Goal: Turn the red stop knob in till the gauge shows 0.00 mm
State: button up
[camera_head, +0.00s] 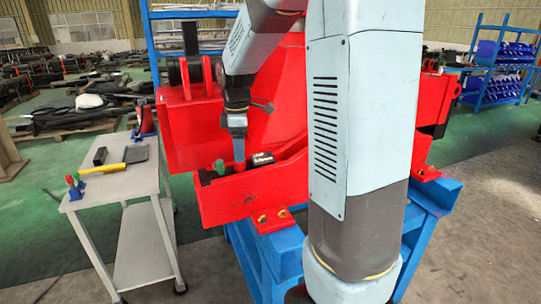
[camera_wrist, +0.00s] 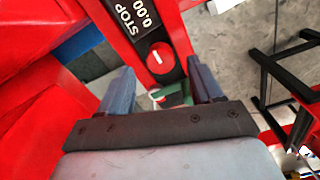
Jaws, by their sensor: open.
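The red stop knob (camera_wrist: 160,58) is round with a white pointer line, set in a black panel on the red crane part. The gauge (camera_wrist: 138,14) beside it reads STOP 0.00, cut by the frame's edge. It also shows in the head view (camera_head: 262,158), too small to read surely. My gripper (camera_wrist: 161,68) is open, with one blue-grey finger on either side of the knob and a visible gap to each. The gripper also shows in the head view (camera_head: 238,163), pointing down near the panel. The knob cannot be made out there.
The red crane part (camera_head: 230,195) rests on a blue stand (camera_head: 262,262). A grey trolley (camera_head: 115,185) at left carries a yellow-handled tool (camera_head: 103,168) and small items. A blue shelf (camera_head: 497,75) with bins stands at the back right. Red walls lie close around my gripper.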

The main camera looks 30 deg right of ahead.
notch_tip(320, 180, up, 10)
jog(key=s+a+f+m+t, duration=0.1)
jog(key=s+m+t, duration=0.4)
jog(key=s+m, duration=0.8)
jog(key=shift+s+a+f+m+t, duration=0.3)
jog(key=shift+s+a+f+m, duration=0.15)
jog(key=shift+s, duration=4.5)
